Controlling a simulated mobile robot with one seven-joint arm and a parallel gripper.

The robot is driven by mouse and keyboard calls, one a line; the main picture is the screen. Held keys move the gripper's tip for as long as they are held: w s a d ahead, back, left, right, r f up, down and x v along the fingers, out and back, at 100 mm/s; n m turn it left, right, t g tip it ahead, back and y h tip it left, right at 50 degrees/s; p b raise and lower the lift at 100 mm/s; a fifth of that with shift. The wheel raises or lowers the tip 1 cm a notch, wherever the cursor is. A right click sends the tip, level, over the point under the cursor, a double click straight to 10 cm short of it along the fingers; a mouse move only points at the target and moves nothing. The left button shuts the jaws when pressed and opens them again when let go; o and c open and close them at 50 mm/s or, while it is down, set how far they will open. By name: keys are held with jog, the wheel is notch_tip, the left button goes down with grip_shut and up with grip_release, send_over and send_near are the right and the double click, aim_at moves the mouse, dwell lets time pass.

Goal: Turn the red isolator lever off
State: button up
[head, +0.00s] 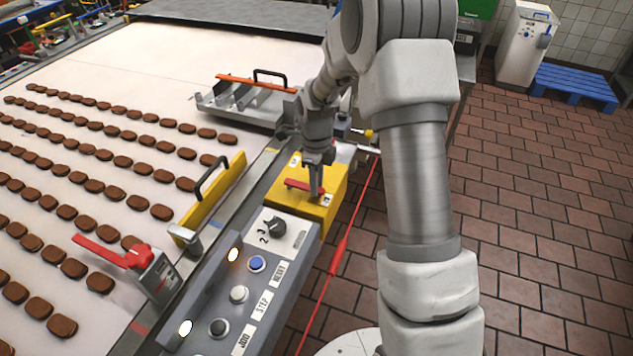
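The red isolator lever (304,186) sits on top of a yellow box (318,209) beside the conveyor. It lies roughly left to right in the picture, with small white labels on the box near it. My gripper (315,193) points down at the lever's right part, its fingertips at or very close to it. The fingers look close together; I cannot tell whether they grip the lever or only touch it. My arm comes down from the upper right.
A grey control panel (262,275) with a knob and several buttons stands in front of the yellow box. Another red lever (110,251) is at the left. A red cable (340,245) runs on the right. The conveyor (130,60) carries brown biscuits. Tiled floor (540,230) is open at right.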

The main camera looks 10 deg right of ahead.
grip_shut()
dwell(1.0)
